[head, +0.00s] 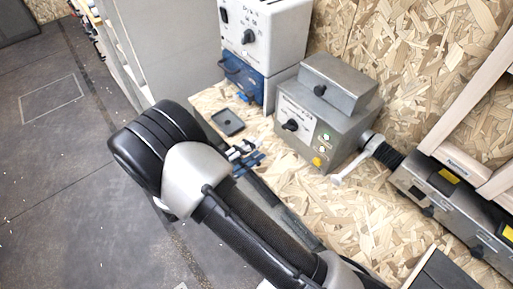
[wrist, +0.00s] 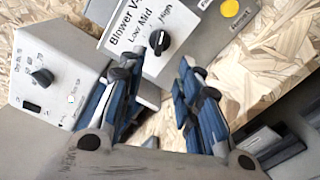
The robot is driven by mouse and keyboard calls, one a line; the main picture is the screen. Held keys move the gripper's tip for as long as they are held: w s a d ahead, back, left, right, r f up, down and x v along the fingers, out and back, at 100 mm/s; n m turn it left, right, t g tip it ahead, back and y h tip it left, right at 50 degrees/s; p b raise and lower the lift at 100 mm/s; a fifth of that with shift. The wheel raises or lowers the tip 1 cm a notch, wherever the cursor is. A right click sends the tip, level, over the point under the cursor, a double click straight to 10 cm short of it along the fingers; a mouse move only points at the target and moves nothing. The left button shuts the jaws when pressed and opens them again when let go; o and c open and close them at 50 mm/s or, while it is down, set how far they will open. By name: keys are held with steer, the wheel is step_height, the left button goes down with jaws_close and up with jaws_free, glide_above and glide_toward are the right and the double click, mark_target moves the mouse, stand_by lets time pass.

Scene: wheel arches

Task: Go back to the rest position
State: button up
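My gripper (wrist: 160,72) shows in the wrist view with its two blue-and-black fingers apart and nothing between them. Its fingertips are in front of the lower edge of a grey control box (wrist: 185,45) marked "Blower", with a black knob (wrist: 158,41). I cannot tell if they touch it. In the head view my gripper (head: 246,157) is partly hidden behind my bent arm, over the wooden worktop, to the left of the same grey control box (head: 308,130).
A small black tray (head: 227,122) lies on the worktop (head: 345,225). A metal unit with a black hose (head: 382,152) is at right. Open dark floor (head: 60,190) is at left.

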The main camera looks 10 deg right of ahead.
stand_by(0.4)
steer(key=s+d+r+m+g+y, duration=0.5)
steer(key=s+d+r+m+g, duration=0.2)
steer(key=s+d+r+g, duration=0.45)
steer(key=s+r+m+t+y, duration=0.4)
steer(key=s+r+t+y, duration=0.2)
steer(key=s+y, duration=0.4)
steer(key=shift+s+a+r, duration=0.15)
steer(key=shift+a+r, duration=0.2)
steer(key=shift+r, duration=0.35)
